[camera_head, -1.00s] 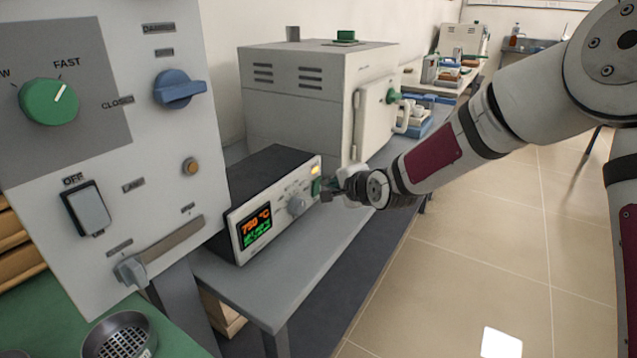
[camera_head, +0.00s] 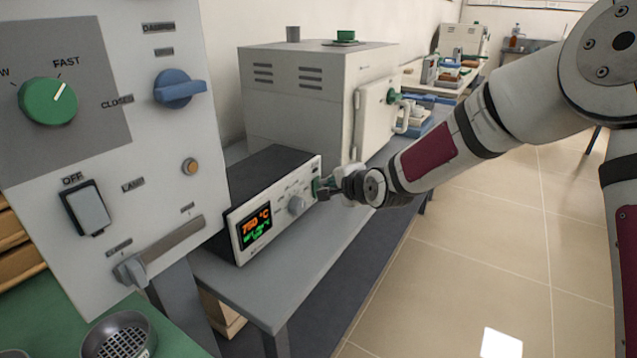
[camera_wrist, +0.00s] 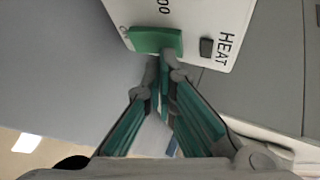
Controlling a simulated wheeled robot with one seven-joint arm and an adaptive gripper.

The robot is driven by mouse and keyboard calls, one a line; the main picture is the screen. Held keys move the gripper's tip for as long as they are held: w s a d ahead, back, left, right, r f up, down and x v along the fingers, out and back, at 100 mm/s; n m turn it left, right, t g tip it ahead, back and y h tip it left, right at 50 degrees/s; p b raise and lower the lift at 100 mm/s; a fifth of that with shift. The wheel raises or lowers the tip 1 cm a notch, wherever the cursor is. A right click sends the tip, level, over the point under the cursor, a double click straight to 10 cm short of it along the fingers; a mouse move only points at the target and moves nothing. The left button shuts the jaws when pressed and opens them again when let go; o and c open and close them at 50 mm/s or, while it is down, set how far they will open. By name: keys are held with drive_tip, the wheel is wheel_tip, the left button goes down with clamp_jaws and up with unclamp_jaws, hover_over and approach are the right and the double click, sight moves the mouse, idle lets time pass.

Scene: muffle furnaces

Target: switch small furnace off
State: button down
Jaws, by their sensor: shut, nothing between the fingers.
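The small furnace (camera_head: 300,115) is a grey box with a door on the bench. Its controller (camera_head: 270,172), a dark-topped box with a white front, stands before it. The controller's display (camera_head: 256,228) is lit and reads 750 °C in orange. A grey knob (camera_head: 297,205) sits beside it. The green switch (camera_wrist: 155,41) is at the panel's end, near a dark HEAT indicator (camera_wrist: 207,47). My gripper (camera_wrist: 166,62) is shut and empty, its tips at the switch's edge; I cannot tell if they touch. In the head view my gripper (camera_head: 325,187) partly hides the switch.
A tall white panel (camera_head: 125,170) with a green FAST knob (camera_head: 48,101), a blue knob (camera_head: 178,89) and a rocker labelled OFF (camera_head: 86,208) stands close at left. The furnace door handle (camera_head: 402,118) sticks out behind my gripper. The floor (camera_head: 480,240) at right is clear.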

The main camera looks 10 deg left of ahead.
drive_tip(key=shift+s+d, duration=0.25)
drive_tip(key=shift+d, duration=0.45)
drive_tip(key=shift+f, duration=0.1)
drive_tip(key=shift+s+d+f+p, duration=0.1)
drive_tip(key=shift+s+d+p, duration=0.25)
drive_tip(key=shift+d, duration=0.45)
drive_tip(key=shift+s+d+f+p, duration=0.1)
drive_tip(key=shift+s+d+p, duration=0.15)
drive_tip(key=shift+d, duration=0.5)
drive_tip(key=shift+s+d+f+p, duration=0.1)
drive_tip(key=shift+s+d+p, duration=0.25)
drive_tip(key=shift+d, duration=0.45)
drive_tip(key=shift+w, duration=0.1)
